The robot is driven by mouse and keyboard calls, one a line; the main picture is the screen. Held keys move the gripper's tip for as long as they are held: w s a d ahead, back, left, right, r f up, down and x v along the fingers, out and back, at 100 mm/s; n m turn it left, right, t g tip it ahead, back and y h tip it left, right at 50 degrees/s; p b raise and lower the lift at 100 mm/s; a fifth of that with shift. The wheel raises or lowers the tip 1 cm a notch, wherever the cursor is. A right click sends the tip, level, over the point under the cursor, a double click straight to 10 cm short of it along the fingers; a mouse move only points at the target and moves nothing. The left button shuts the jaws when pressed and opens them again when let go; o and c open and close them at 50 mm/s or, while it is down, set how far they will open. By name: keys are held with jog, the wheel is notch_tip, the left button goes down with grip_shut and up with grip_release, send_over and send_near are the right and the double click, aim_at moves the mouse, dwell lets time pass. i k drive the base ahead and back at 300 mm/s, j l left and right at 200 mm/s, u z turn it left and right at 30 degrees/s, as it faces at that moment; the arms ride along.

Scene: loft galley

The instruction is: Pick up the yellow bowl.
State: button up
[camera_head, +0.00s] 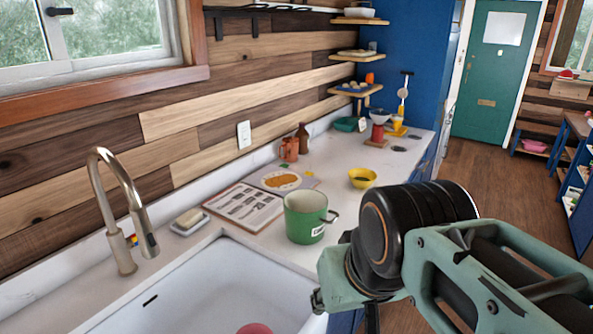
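The yellow bowl (362,178) stands upright on the white counter, to the right of and beyond a green pot. Its inside looks dark or shaded, and I cannot tell if anything is in it. My arm fills the lower right of the view, nearer the camera than the bowl. No fingertips of my gripper can be made out. The bowl stands free, with no part of my arm touching it.
A tall faucet (125,212) rises at the left. Counter (335,160) around the bowl is mostly clear.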

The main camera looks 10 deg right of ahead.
aim_at(361, 178)
jog(key=l, duration=0.75)
jog(key=i+l, duration=0.1)
jog(key=l, duration=0.3)
jog(key=i+l, duration=0.1)
jog(key=l, duration=0.25)
jog(key=i+l, duration=0.55)
jog(key=l, duration=0.15)
jog(key=i+l+z, duration=0.1)
jog(key=i+l, duration=0.5)
jog(key=l, duration=0.1)
